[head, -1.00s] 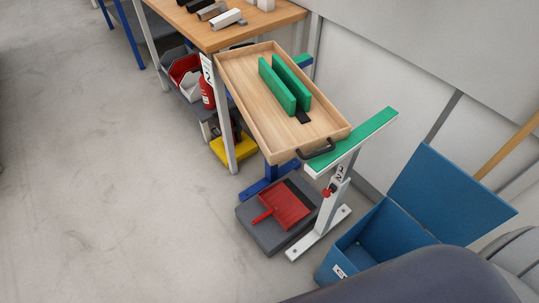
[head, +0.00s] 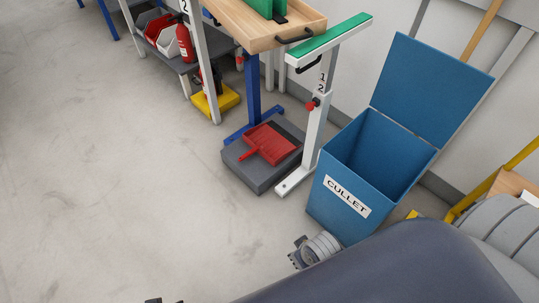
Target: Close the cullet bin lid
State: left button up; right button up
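The blue cullet bin (head: 345,192) stands on the floor at right, with a white "CULLET" label on its front. Its blue lid (head: 431,85) is open, tilted up and back from the rear edge, and the inside looks empty. My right gripper (head: 298,254) shows only in part, low in front of the bin's left front corner, beyond my large dark arm link. It is apart from the lid, and its fingers are too hidden to read. A small dark piece at the bottom edge seems to be my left gripper (head: 163,300), almost wholly out of frame.
A stand with a green top (head: 330,40) is close left of the bin. A red dustpan (head: 270,143) lies on a grey block (head: 262,174). A wooden tray (head: 262,36) is above. Open floor lies left; a yellow rail (head: 490,184) is right.

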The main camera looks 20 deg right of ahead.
aim_at(430, 92)
jog(key=z, duration=1.75)
jog(key=i+j+u, duration=0.45)
jog(key=i+j, duration=0.05)
